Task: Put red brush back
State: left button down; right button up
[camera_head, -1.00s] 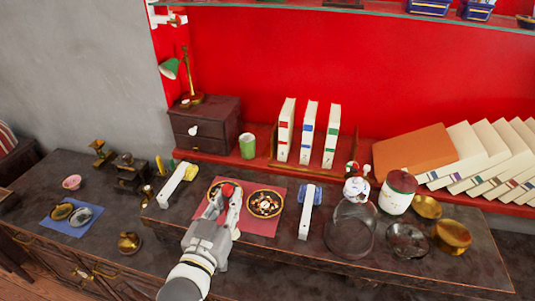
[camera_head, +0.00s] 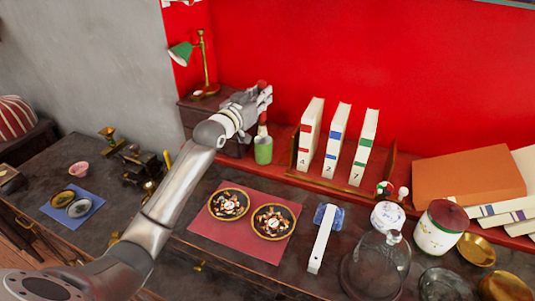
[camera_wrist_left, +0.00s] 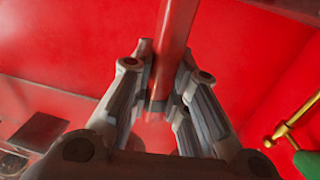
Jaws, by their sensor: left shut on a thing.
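My left gripper (camera_head: 264,97) is shut on the red brush (camera_head: 262,118) and holds it roughly upright in front of the red wall. In the left wrist view the brush's red handle (camera_wrist_left: 176,40) runs between the two fingers (camera_wrist_left: 160,85). In the head view the brush's lower end is right at the mouth of a green cup (camera_head: 263,153). I cannot tell whether its tip is inside the cup or just above it. My right gripper is not in view.
Two bowls (camera_head: 229,204) (camera_head: 273,222) sit on a red mat (camera_head: 215,236). A glass dome (camera_head: 376,268) stands at front right.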

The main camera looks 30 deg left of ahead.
aim_at(260, 127)
pick_arm(q)
jog(key=f, duration=0.5)
jog(key=shift+w+f+p, duration=0.3)
jog(key=shift+w, duration=0.1)
jog(key=shift+s+f, duration=0.1)
jog(key=shift+f, duration=0.1)
notch_tip(260, 127, down, 4)
jog(key=shift+f, duration=0.1)
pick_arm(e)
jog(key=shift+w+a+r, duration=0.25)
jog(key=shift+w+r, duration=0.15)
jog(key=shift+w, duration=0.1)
pick_arm(q)
jog(key=c, duration=1.4)
grip_release()
jog(key=shift+c, duration=0.2)
jog(key=shift+o, duration=0.3)
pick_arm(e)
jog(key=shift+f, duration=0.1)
